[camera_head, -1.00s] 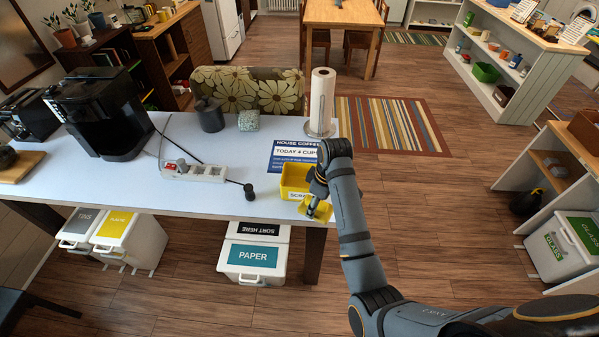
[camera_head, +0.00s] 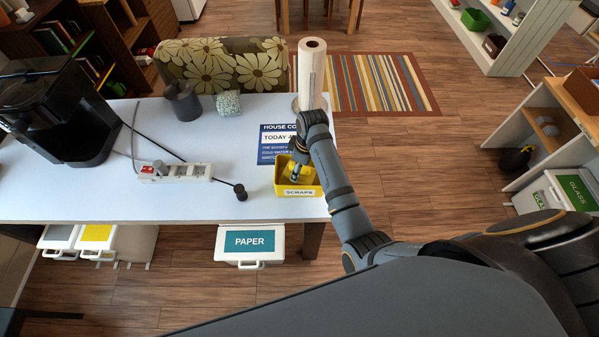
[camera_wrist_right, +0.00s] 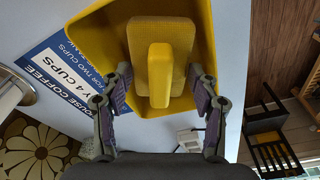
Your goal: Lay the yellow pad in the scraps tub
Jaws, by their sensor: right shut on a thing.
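The yellow scraps tub (camera_head: 314,186) stands at the right front part of the white table, with a SCRAPS label on its front. In the right wrist view its yellow wall (camera_wrist_right: 93,32) surrounds the pad on several sides. The yellow pad (camera_wrist_right: 177,40), a block with a raised ridge, is between the fingers of my right gripper (camera_wrist_right: 160,80), which is shut on it. In the head view my right gripper (camera_head: 297,174) points down into the tub's opening, and the pad is mostly hidden there. I cannot tell whether the pad touches the tub floor. My left gripper is out of view.
A paper towel roll (camera_head: 311,75) stands just behind the tub. A blue coffee sign (camera_head: 273,145) lies beside it. A power strip (camera_head: 177,172) with a cable lies to the left. A white bin labelled PAPER (camera_head: 249,243) is below the table edge.

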